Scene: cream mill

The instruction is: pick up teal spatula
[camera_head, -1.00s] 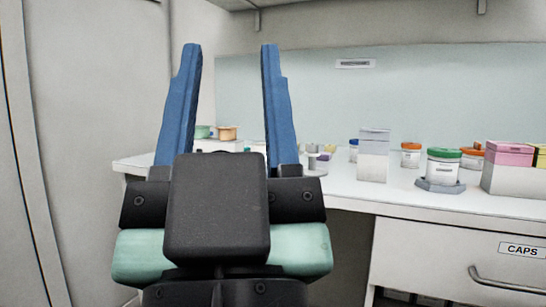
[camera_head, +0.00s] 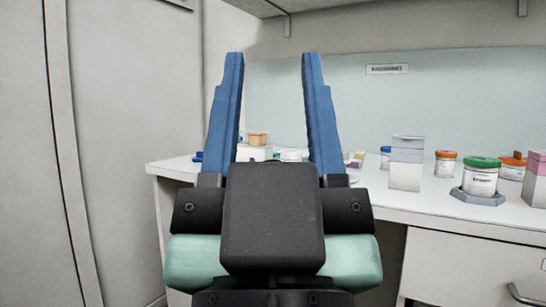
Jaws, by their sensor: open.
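My gripper (camera_head: 273,108) stands in the middle of the head view with its two blue fingers wide apart. It is open, and nothing shows held between the fingers. It is in front of the left part of the white counter (camera_head: 415,201). I cannot make out a teal spatula in this view; the gripper body and fingers hide part of the counter.
An orange-brown tub (camera_head: 258,138) sits on a white box (camera_head: 254,153) behind the fingers. To the right are a tall white box (camera_head: 406,168), an orange-lidded jar (camera_head: 445,164) and a green-lidded jar (camera_head: 481,178) on a grey base. A shelf (camera_head: 330,8) hangs above. A grey panel (camera_head: 130,130) fills the left.

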